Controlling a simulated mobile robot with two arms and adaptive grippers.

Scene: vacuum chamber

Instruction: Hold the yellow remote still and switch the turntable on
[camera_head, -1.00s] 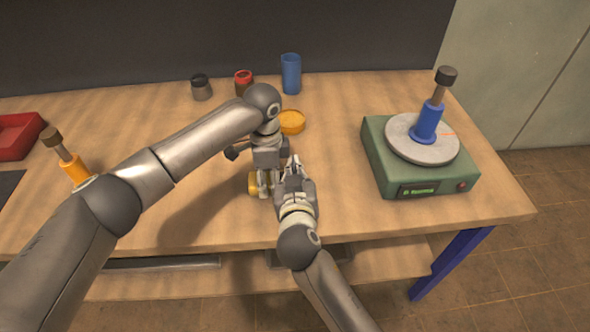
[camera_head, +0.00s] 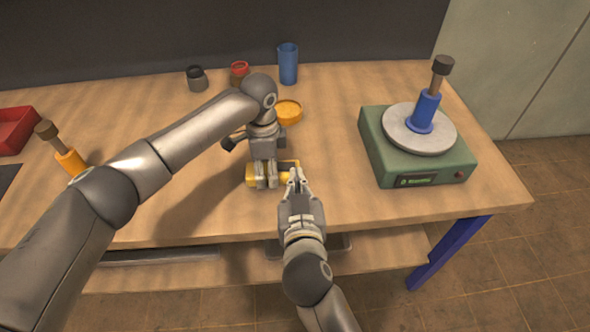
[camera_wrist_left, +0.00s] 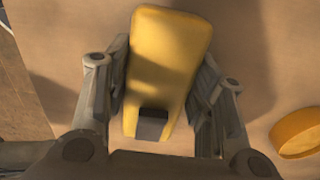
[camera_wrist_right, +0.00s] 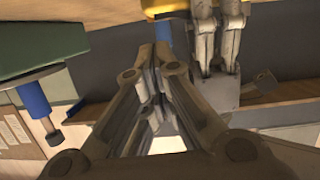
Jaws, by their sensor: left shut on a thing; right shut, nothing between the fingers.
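The yellow remote (camera_head: 252,176) lies on the table, and my left gripper (camera_head: 266,184) is shut across it from above. In the left wrist view, the remote (camera_wrist_left: 168,55) sits between the two fingers, with a dark grey patch at its near end. My right gripper (camera_head: 295,176) is shut and empty, its tips at the remote's right end; I cannot tell if they touch it. The turntable (camera_head: 421,168) has a green base, a grey disc, a small display and a red button. A blue-based post stands on the disc. I cannot tell whether the disc turns.
An orange round dish (camera_head: 288,112), a blue cup (camera_head: 288,64), a red-topped jar (camera_head: 240,73) and a dark-topped jar (camera_head: 197,78) stand behind. An orange-based post (camera_head: 68,160) and a red tray (camera_head: 14,130) are at left. The table is clear between remote and turntable.

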